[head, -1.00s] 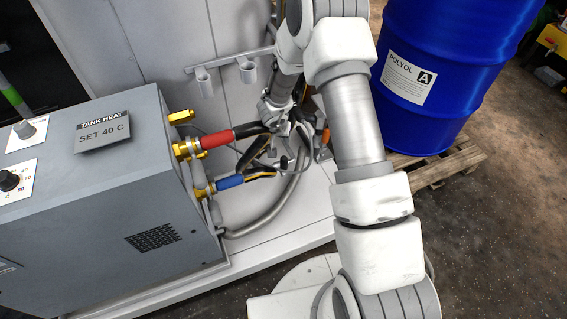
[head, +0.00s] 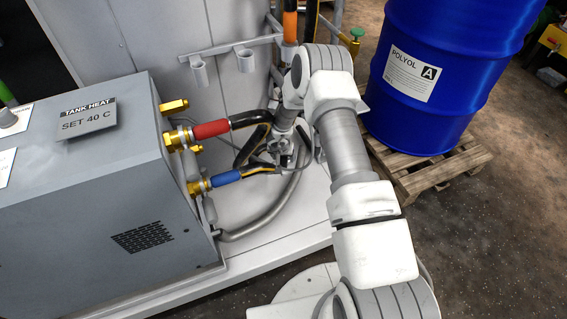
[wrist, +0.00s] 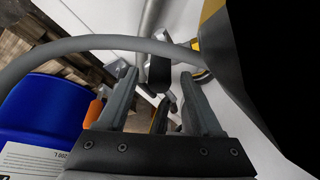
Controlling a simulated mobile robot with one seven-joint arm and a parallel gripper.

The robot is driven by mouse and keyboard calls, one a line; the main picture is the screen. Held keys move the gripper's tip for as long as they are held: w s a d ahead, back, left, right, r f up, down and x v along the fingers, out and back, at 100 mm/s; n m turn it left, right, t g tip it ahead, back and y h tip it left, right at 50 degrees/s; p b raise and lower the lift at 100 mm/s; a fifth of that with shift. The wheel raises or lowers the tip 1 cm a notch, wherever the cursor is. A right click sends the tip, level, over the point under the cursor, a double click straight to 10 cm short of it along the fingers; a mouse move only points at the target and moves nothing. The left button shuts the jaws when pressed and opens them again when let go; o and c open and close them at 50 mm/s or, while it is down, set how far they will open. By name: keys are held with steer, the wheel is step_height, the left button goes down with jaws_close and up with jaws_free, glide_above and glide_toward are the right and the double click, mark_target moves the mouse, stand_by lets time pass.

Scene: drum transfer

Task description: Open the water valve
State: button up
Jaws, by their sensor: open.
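No part is labelled as the water valve. A brass lever-like fitting (head: 174,106) sticks out from the side of the grey tank heat box (head: 90,180). Below it, brass fittings join a red-sleeved hose (head: 210,129) and a blue-sleeved hose (head: 226,178). My gripper (head: 264,160) is low beside the hoses, right of the box and apart from the brass lever; its fingers are hard to make out there. In the wrist view my gripper (wrist: 162,92) has its fingers spread.
A blue drum (head: 440,60) stands on a wooden pallet (head: 425,175) at the right. A grey hose (wrist: 70,52) crosses close to my fingers in the wrist view. Grey holders (head: 240,60) are on the cabinet behind. Open floor (head: 490,250) is at front right.

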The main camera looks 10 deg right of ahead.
steer(key=shift+b+x, duration=0.3)
steer(key=shift+x, duration=1.1)
jaws_close()
stand_by(0.4)
